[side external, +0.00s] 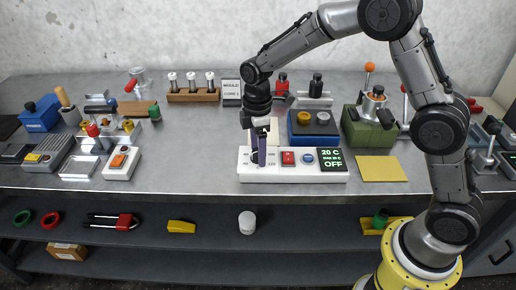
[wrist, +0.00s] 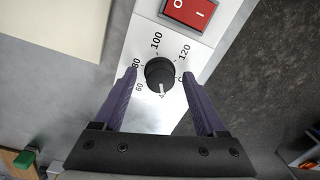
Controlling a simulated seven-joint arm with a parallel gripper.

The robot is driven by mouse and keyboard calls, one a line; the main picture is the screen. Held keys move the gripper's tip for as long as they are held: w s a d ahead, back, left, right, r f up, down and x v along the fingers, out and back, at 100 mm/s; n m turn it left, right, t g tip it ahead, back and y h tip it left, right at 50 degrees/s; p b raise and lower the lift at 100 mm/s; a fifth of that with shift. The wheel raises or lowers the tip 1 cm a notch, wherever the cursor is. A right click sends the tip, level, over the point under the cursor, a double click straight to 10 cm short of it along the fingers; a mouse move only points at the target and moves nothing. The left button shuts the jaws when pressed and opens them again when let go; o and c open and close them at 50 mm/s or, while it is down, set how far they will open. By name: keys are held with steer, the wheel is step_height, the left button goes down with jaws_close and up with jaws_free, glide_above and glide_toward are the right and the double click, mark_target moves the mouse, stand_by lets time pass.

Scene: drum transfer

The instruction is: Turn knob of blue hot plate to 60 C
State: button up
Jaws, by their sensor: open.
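The blue hot plate (side external: 313,139) stands mid-bench with a white control panel (side external: 272,175) at its front. The panel carries a red switch (side external: 288,158), a blue button (side external: 308,158) and a display (side external: 332,159) reading 20 C, MAX 20 C, OFF. My gripper (side external: 259,157) points down over the panel's left end, hiding most of the knob there. In the wrist view the black knob (wrist: 159,71) sits between the open purple fingers of my gripper (wrist: 160,73), with small gaps. Its white pointer faces the bottom of the picture, away from the 60 mark (wrist: 139,87).
A yellow pad (side external: 381,169) lies right of the panel, and a green-based device (side external: 369,132) stands behind it. A white switch box (side external: 121,163) and other tools are at the left. The red rocker switch (wrist: 186,14) is close to the knob.

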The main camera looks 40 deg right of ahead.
jaws_close()
steer(key=shift+m, duration=0.3)
steer(key=m, duration=1.1)
steer(key=shift+r, duration=0.1)
stand_by(0.6)
jaws_free()
